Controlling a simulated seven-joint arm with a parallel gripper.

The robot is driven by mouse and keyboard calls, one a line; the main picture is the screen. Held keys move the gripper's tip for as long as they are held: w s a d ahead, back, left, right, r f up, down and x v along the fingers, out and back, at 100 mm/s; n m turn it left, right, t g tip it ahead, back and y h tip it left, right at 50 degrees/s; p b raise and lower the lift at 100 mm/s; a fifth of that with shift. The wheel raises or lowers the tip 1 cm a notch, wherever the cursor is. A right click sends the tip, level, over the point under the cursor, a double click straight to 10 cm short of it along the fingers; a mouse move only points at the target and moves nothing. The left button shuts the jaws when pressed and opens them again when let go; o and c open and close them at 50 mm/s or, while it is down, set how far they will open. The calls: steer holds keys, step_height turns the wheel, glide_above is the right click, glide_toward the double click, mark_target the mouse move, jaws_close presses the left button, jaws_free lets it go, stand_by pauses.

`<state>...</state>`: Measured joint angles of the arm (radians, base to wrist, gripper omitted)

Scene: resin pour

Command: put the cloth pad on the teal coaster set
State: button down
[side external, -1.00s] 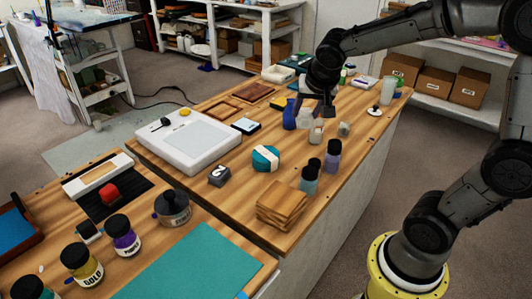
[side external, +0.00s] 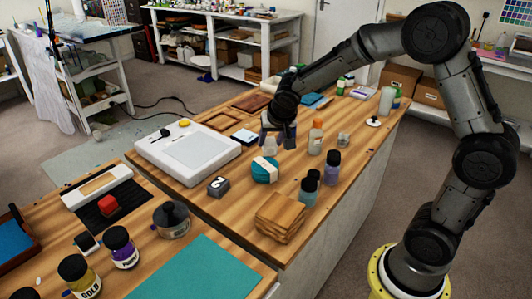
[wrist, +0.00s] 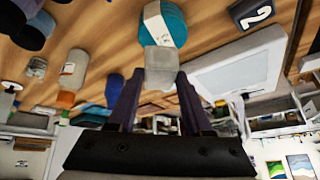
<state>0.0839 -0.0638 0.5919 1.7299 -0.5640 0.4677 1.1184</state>
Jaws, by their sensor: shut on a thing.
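The teal coaster set (side external: 265,171) is a round teal stack with a pale band around it, resting on the wooden bench. It also shows at the top of the wrist view (wrist: 173,14). My gripper (side external: 276,141) is above the bench, just behind the coaster set in the side view. In the wrist view my gripper (wrist: 160,80) is shut on a pale grey, blocky thing, which I take for the cloth pad (wrist: 161,60). The pad overlaps the near edge of the coaster set in that view. I cannot tell whether they touch.
A white light box (side external: 188,152) lies left of the coaster set, with a dark block marked 2 (side external: 218,186) in front. An orange-capped bottle (side external: 316,139) stands to the right. Dark-capped bottles (side external: 332,166) and wooden slabs (side external: 281,217) stand nearer the front.

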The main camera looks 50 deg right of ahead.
mark_target(266, 153)
steer(key=shift+w+d+f, duration=0.15)
steer(key=shift+w+f, duration=0.6)
steer(key=shift+f, duration=0.2)
steer(key=shift+w+f, duration=0.15)
steer(key=shift+f, duration=0.75)
steer(key=shift+w+f, duration=0.1)
steer(key=shift+f, duration=0.75)
steer(key=shift+f, duration=0.1)
steer(key=shift+c, duration=1.5)
jaws_free()
steer(key=v, duration=1.1)
steer(key=s+a+r+n+y, duration=0.1)
steer(key=s+a+r+n, duration=0.1)
steer(key=s, duration=0.6)
steer(key=s+a+r+n+y, duration=0.1)
steer(key=s+a+n, duration=0.1)
steer(key=s, duration=0.6)
steer(key=s+a+r+n+y, duration=0.1)
steer(key=s+n, duration=0.3)
steer(key=s, duration=0.5)
steer(key=shift+a+r+n, duration=0.3)
steer(key=shift+a+r, duration=0.35)
steer(key=shift+r, duration=0.15)
